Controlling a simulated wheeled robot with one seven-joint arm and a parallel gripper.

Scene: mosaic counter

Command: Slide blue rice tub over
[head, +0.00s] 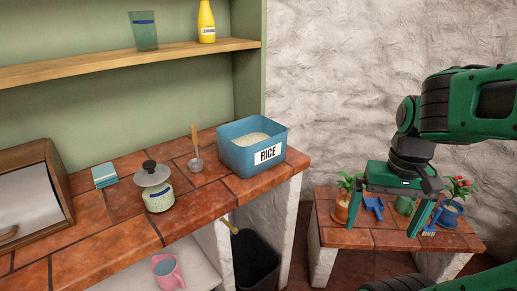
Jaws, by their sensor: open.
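The blue rice tub (236,157) stands upright near the right end of the tiled counter (185,205). It is open on top, holds pale rice and has a white label reading RICE. My gripper (393,236) hangs to the right of the tub, well apart from it. Its two green fingers point down and are spread open with nothing held between them. It appears in front of a low tiled bench in the picture.
A lidded jar (156,188) and a teal box (105,175) stand further left. The low bench (345,238) at right holds potted plants (452,207) and small garden tools. A dark bin (255,258) stands below the counter.

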